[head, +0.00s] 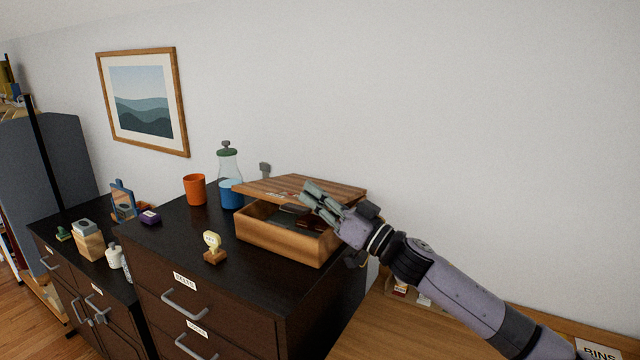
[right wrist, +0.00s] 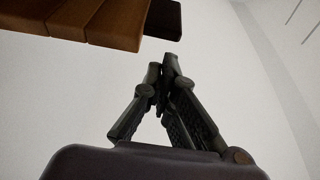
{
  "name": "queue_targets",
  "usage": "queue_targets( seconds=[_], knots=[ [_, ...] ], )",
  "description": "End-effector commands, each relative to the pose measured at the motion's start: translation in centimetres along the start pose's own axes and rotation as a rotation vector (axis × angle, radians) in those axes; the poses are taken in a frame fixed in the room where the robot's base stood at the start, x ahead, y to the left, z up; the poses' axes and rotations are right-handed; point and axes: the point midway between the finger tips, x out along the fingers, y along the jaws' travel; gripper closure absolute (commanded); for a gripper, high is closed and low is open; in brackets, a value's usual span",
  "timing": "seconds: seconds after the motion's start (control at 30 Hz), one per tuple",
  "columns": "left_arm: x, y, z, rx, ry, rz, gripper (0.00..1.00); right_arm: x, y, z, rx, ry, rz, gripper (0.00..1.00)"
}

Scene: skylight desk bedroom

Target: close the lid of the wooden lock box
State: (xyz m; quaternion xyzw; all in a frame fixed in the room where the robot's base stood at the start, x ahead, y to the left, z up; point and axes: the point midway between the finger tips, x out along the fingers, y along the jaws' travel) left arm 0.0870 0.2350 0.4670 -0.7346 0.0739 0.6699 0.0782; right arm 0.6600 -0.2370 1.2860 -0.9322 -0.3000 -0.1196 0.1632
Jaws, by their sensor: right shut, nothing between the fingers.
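The wooden lock box (head: 268,238) stands on the dark dresser top. Its striped wooden lid (head: 270,186) is partly open, tilted over the box with a gap at the front. Dark items (head: 295,209) show inside. My right gripper (head: 308,192) is shut and empty at the right part of the lid, hiding some of it and the box's right side. Whether it touches the lid cannot be told. In the right wrist view, the shut fingers (right wrist: 168,65) point up near a wooden slatted edge (right wrist: 100,20), likely the lid, and look apart from it. My left gripper is not in view.
An orange cup (head: 194,188), a blue cup (head: 230,194) and a glass bottle (head: 228,163) stand left of the box. A small cream figure on a wooden base (head: 213,247) stands in front. A wooden desk (head: 385,335) lies lower right.

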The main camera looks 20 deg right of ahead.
Motion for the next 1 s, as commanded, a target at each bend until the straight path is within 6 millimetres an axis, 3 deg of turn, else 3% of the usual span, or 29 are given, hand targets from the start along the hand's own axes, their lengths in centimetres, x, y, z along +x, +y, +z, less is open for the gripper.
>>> queue_targets(
  seconds=[0.57, 1.0],
  knots=[
    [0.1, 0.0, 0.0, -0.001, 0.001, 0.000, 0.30, -0.5, 0.1, 1.3, -0.005, 0.000, -0.001, 1.00],
    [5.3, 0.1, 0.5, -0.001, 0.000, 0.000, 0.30, -2.8, 0.6, 7.9, -0.217, 0.000, -0.075, 1.00]
  ],
)
